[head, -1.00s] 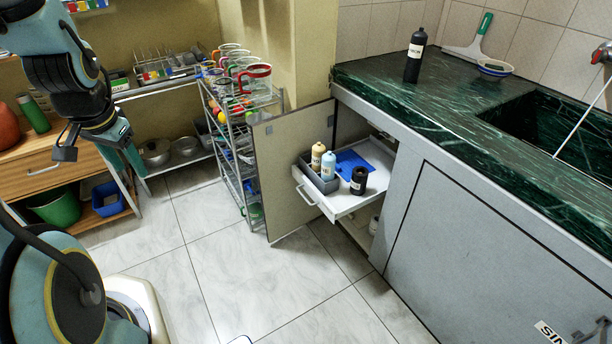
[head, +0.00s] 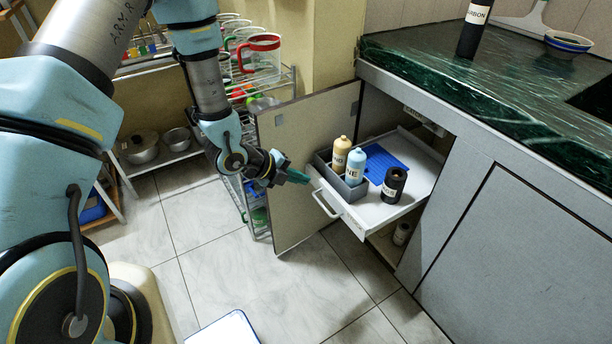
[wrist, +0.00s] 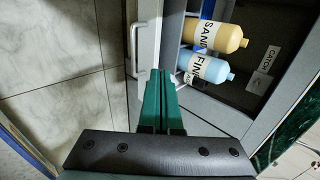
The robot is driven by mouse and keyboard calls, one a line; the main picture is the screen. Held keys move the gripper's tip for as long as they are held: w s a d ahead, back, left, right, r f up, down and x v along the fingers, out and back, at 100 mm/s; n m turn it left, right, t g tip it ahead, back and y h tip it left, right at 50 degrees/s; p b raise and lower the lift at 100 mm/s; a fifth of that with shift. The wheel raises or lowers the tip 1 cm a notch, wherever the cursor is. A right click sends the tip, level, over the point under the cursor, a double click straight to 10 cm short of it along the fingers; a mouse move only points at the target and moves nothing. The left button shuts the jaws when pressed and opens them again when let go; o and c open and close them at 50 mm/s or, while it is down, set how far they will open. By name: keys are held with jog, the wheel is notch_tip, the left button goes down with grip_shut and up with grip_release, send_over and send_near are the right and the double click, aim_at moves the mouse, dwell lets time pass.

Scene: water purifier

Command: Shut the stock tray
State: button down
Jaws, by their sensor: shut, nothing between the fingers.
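The stock tray (head: 372,216) is a white pull-out drawer standing out of the open cabinet under the counter. Its handle (head: 325,203) is on the front face, and the handle also shows in the wrist view (wrist: 131,50). On the tray are a grey caddy (head: 343,187) with a tan bottle (head: 341,154) and a light blue bottle (head: 355,168), a blue mat (head: 385,163) and a black bottle (head: 393,185). My gripper (head: 304,179) is shut and empty, just in front of the tray's front, near the handle. In the wrist view its green fingers lie close to the tray front; contact cannot be told.
The open cabinet door (head: 308,160) stands left of the tray, behind my gripper. A wire rack (head: 262,215) with mugs is beyond it. The dark green counter (head: 480,90) overhangs the cabinet. A small container (head: 402,233) sits below the tray.

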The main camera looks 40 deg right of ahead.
aim_at(339, 182)
jog(key=x, duration=0.8)
jog(key=shift+d+f, duration=0.2)
jog(key=shift+d, duration=0.05)
jog(key=d, duration=0.3)
jog(key=shift+r, duration=0.15)
jog(key=shift+d, duration=0.3)
jog(key=shift+d, duration=0.1)
